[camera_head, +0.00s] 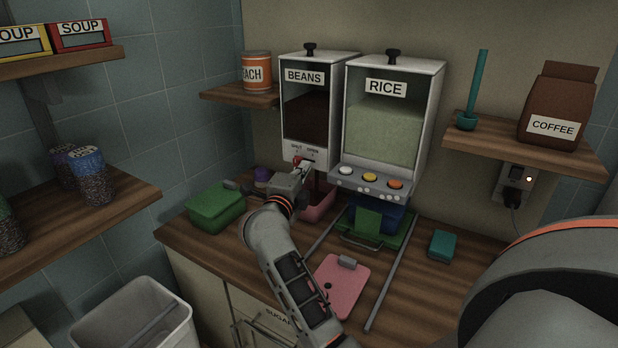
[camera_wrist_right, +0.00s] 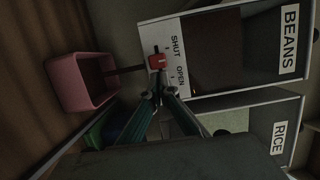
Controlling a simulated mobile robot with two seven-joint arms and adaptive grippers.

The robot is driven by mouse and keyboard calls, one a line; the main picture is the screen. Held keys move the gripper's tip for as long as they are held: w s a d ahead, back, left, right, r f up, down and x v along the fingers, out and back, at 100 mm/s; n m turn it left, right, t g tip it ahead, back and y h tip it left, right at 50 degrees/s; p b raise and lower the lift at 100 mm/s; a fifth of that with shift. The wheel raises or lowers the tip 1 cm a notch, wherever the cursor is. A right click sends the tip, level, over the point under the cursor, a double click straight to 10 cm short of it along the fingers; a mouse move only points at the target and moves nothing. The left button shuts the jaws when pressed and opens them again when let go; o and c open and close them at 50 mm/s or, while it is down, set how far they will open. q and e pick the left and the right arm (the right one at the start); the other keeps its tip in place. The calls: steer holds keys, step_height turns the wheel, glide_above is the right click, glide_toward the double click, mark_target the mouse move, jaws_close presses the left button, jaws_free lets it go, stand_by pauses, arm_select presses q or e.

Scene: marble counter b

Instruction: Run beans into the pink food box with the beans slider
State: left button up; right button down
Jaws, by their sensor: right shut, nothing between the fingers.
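The beans dispenser (camera_head: 308,112) stands on the counter with dark beans behind its window. Its red slider (camera_wrist_right: 157,62) sits between the SHUT and OPEN marks in the right wrist view. A dark brown stream runs from the dispenser into the pink food box (camera_wrist_right: 57,84), and the inside of the box looks dark brown. In the head view the box (camera_head: 318,213) is partly hidden behind my right gripper (camera_head: 300,170). That gripper is shut and empty, its fingertips (camera_wrist_right: 160,94) close beside the slider on the OPEN side; contact is unclear. My left gripper is out of view.
The pink lid (camera_head: 340,287) lies in front between two grey rails. A green box (camera_head: 215,207) is at the left, a teal block (camera_head: 442,246) at the right.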

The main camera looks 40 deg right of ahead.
steer(key=shift+a, duration=0.1)
steer(key=shift+w+a+r+p, duration=0.1)
steer(key=shift+w+a+p, duration=0.15)
steer(key=shift+w, duration=0.25)
steer(key=shift+w+a+r+p, duration=0.1)
steer(key=shift+w+p, duration=0.1)
steer(key=shift+w, duration=0.25)
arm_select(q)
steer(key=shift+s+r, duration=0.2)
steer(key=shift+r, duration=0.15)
arm_select(e)
steer(key=shift+w+a+f, duration=0.1)
steer(key=shift+w, duration=0.05)
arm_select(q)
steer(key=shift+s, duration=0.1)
